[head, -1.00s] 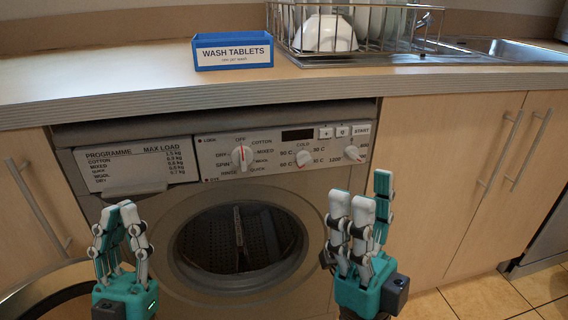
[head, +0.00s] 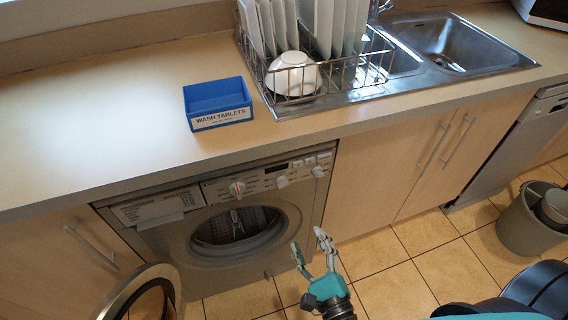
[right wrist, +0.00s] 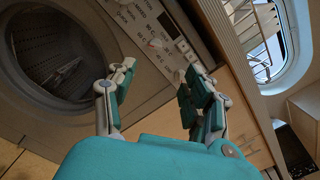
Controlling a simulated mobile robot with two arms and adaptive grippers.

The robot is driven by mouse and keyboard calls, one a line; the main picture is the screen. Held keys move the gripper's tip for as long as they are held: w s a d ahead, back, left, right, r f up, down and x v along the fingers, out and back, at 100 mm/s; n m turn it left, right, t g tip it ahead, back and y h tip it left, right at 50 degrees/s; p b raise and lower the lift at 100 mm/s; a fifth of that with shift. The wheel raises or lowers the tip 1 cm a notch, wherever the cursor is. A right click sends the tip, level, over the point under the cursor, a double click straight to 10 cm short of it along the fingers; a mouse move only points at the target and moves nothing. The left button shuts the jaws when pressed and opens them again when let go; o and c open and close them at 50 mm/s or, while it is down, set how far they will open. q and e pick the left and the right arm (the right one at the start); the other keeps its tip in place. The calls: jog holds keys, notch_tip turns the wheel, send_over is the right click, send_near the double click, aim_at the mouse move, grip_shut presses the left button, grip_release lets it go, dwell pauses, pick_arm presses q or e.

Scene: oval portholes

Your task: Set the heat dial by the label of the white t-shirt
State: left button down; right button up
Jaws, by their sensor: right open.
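The heat dial (head: 282,182) is the white middle knob on the washing machine's front panel, between the programme dial (head: 237,188) and a third knob (head: 317,172). Its setting is too small to read. In the right wrist view the heat dial (right wrist: 155,43) shows beyond the fingers. My right gripper (head: 306,240) is open and empty, in front of and below the panel's right part, apart from the dial. It also shows in the right wrist view (right wrist: 158,68), fingers spread towards the panel. My left gripper is out of view. I see no white t-shirt or label.
The washing machine's drum opening (head: 237,228) is uncovered; its round door (head: 120,300) stands open at lower left. A blue wash tablets box (head: 218,103), dish rack (head: 330,75) with a white bowl (head: 292,74), and sink (head: 455,45) are on top. A grey bin (head: 530,225) stands right.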

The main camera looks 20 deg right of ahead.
aim_at(284, 187)
jog(key=shift+m+g, duration=0.3)
jog(key=shift+m, duration=0.1)
jog(key=w, duration=0.5)
jog(key=w+p, duration=0.1)
jog(key=w, duration=0.5)
jog(key=w+p, duration=0.1)
jog(key=w, duration=0.4)
jog(key=shift+w+a+f, duration=0.25)
jog(key=shift+w, duration=0.1)
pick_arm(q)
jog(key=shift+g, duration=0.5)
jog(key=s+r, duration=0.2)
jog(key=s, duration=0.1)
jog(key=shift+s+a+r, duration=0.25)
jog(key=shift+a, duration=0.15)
pick_arm(e)
grip_shut()
